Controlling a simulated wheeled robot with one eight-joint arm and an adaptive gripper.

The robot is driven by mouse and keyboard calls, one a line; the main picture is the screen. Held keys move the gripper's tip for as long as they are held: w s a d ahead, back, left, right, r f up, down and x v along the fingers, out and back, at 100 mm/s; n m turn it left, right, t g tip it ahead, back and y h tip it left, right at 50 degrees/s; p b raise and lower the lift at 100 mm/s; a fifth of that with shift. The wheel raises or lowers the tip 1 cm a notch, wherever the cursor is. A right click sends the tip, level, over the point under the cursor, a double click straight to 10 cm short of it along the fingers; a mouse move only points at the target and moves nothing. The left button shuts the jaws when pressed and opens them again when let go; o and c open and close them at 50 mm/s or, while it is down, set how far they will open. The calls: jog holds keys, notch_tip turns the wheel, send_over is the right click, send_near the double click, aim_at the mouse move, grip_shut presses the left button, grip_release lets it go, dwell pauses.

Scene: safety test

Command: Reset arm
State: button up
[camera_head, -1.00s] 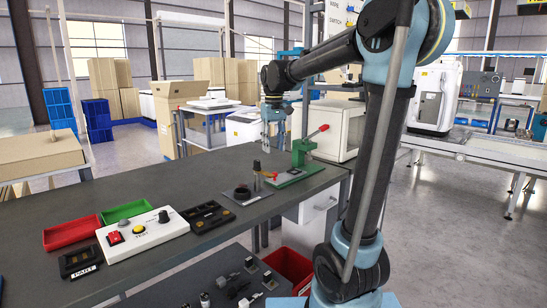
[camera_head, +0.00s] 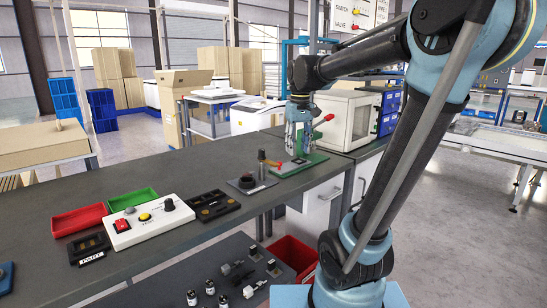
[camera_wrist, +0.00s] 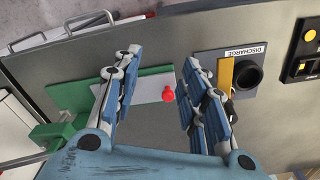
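My gripper (camera_head: 298,152) hangs from the arm over the far end of the dark workbench (camera_head: 170,174), in front of a green clamp fixture (camera_head: 312,160). In the wrist view my gripper (camera_wrist: 155,62) has its two blue fingers spread wide with nothing between them. Beyond the fingers lie the green fixture's base (camera_wrist: 70,98), a light plate and a small red knob (camera_wrist: 168,94). A gap to the bench seems to remain, but its height is hard to tell.
A pad marked DISCHARGE (camera_wrist: 245,75) with a black round socket is close to the right finger. A white button box (camera_head: 148,222), red tray (camera_head: 80,219) and green tray (camera_head: 132,199) sit further along. A white cabinet (camera_head: 345,118) stands behind the gripper.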

jog(key=s+d+f+m, duration=0.1)
jog(key=s+d+f, duration=0.4)
jog(key=s+f, duration=0.5)
jog(key=s+d+f+m+t, duration=0.1)
jog(key=s+d+f, duration=0.4)
jog(key=s+f, duration=0.5)
jog(key=shift+d+m+t, duration=0.15)
jog(key=shift+m+t, duration=0.15)
jog(key=shift+m, duration=0.5)
jog(key=shift+w+f, duration=0.25)
jog(key=shift+w, duration=0.2)
